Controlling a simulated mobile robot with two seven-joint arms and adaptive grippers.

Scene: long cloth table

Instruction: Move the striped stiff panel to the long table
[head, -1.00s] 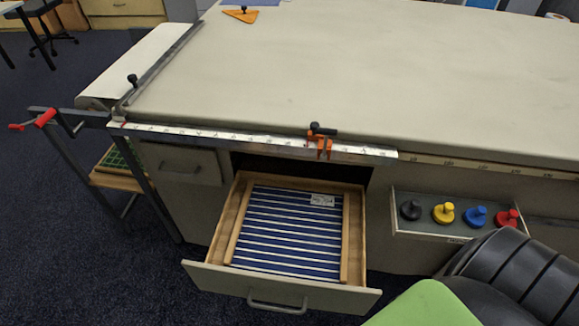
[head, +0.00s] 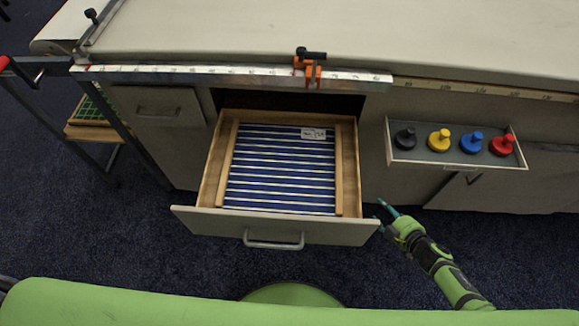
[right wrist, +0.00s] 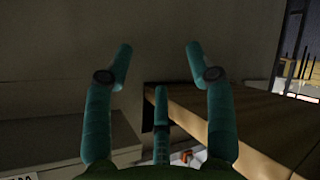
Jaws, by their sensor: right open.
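The striped stiff panel (head: 280,180), blue with white stripes and a small white label, lies flat in the open drawer (head: 206,186) between two wooden strips. The long table (head: 200,35) has a pale cloth top and stands above the drawer. My right gripper (head: 383,210) is just right of the drawer's front right corner, apart from the panel. In the right wrist view its teal fingers (right wrist: 158,65) are spread, with nothing between them. My left gripper is not in view.
A metal ruler (head: 230,76) with an orange clamp (head: 307,66) runs along the table's front edge. A small tray (head: 400,154) with coloured knobs juts out at right. A metal frame with a red handle is at left. The tabletop in view is clear.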

